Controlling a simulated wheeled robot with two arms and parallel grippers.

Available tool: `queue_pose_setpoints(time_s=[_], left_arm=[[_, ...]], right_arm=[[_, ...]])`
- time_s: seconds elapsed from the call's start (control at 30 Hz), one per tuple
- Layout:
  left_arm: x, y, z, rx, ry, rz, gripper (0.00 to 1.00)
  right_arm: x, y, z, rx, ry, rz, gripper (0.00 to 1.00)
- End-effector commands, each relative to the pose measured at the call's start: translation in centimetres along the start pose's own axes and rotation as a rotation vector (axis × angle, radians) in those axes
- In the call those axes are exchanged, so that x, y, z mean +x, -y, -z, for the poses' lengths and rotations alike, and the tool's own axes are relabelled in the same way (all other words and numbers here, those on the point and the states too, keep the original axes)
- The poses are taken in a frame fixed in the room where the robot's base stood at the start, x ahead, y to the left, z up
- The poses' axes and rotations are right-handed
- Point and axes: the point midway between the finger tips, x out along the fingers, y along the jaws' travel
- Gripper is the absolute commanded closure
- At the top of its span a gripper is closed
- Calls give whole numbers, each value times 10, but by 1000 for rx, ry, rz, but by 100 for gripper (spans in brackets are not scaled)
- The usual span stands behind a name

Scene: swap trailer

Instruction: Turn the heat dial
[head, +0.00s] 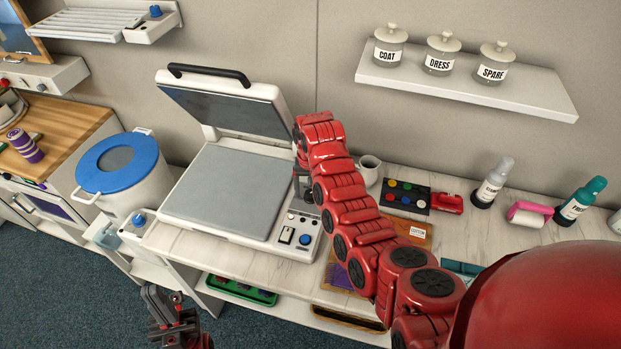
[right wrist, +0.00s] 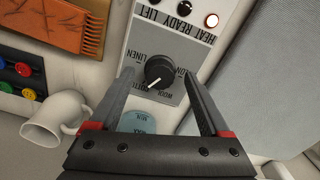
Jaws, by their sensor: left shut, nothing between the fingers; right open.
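The heat dial is a round black knob with a white pointer (right wrist: 159,70) on the press's control panel, in the right wrist view. Its pointer aims toward the lower left of that view, among fabric labels such as LINEN. The dial is hidden by my right gripper in the head view. My right gripper (head: 302,194) is open over the panel; its fingers (right wrist: 159,76) stand on either side of the dial, apart from it as far as I can tell. My left gripper (head: 172,318) is shut and empty, low at the front left, away from the press.
The press (head: 235,185) has its lid (head: 235,108) raised. A blue knob (head: 306,240) and a rocker switch (head: 287,235) sit near the dial. One HEAT light (right wrist: 211,20) glows. A white mug (head: 369,168) and a colored-button board (head: 405,196) stand to the right.

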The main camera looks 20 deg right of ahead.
Motion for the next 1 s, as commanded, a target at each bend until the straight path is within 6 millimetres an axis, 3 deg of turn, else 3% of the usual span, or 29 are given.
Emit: queue_pose_setpoints(time_s=[0.17, 0.2, 0.3, 0.7, 1.0], left_arm=[[-15, -1, -2, 0, 0, 0, 100], [3, 0, 0, 0, 1, 0, 100], [20, 1, 3, 0, -1, 0, 100], [25, 1, 4, 0, 0, 0, 100], [22, 1, 4, 0, 0, 0, 100]], right_arm=[[-24, 1, 2, 1, -9, 4, 20], [-42, -1, 1, 3, -1, 3, 20], [-66, -1, 0, 1, -1, 2, 20], [-135, -2, 2, 1, -5, -1, 20], [-166, 0, 1, 0, -3, 0, 20]])
